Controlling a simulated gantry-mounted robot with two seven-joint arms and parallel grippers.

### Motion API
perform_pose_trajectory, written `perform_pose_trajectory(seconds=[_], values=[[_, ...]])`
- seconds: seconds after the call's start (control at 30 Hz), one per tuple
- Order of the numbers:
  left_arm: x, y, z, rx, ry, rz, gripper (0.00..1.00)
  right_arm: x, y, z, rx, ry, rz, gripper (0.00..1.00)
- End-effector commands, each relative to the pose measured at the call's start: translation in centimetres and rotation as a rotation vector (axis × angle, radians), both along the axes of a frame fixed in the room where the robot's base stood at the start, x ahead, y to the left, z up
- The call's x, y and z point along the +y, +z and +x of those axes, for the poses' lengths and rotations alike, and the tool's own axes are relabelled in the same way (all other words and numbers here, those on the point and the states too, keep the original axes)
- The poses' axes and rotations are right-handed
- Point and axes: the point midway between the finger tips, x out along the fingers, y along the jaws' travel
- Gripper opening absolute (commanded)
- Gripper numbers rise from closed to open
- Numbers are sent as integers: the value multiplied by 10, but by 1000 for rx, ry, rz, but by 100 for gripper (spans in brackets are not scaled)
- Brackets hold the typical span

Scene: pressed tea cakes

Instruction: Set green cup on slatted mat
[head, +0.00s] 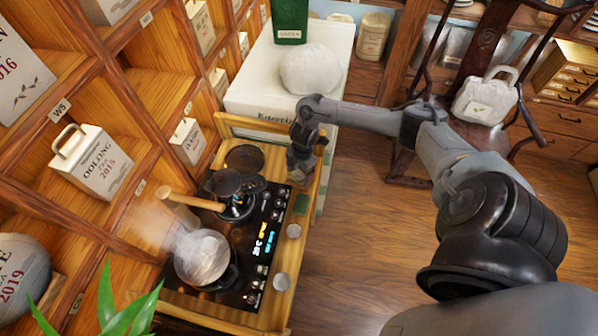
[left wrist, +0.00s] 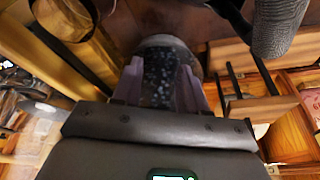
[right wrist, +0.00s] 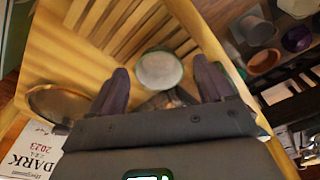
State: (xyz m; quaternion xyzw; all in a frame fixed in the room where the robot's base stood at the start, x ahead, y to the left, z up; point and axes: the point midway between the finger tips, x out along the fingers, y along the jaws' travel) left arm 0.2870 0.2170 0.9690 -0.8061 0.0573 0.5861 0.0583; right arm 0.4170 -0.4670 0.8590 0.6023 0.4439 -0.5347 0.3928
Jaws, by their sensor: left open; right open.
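The green cup (right wrist: 160,70) shows in the right wrist view as a round pale opening with a green rim. It stands on or at the edge of the slatted wooden mat (right wrist: 125,32); the exact contact is unclear. My right gripper (right wrist: 161,78) is open, with a finger on either side of the cup and slightly nearer the camera, apart from it. In the head view my right gripper (head: 302,165) is beyond the stove, its fingertips hard to see, and I cannot make out the cup there. My left gripper (left wrist: 160,88) is open, with a dark speckled surface behind its fingers.
A dark stove (head: 262,240) carries a steaming pot (head: 203,258) and black pans. In the right wrist view several small cups (right wrist: 265,60) stand at right, a round brown dish (right wrist: 60,103) at left. Wooden shelves with boxes (head: 95,162) line the left.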

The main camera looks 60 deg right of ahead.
Motion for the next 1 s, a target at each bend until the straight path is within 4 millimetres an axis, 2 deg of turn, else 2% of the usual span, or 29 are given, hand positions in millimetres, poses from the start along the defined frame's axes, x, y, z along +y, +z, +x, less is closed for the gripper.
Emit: perform_pose_trajectory(seconds=[0.17,0.6,0.8,1.0], values=[[1,4,0,0,-2,3,43,-4,23,0,-4,2,-2,81],[3,13,0,0,-9,14,43,-12,99,-3,-3,1,-2,81],[3,16,0,0,-8,13,43,-14,115,-4,-1,0,0,81],[2,16,0,0,-5,7,43,-14,119,-4,0,-1,0,81]])
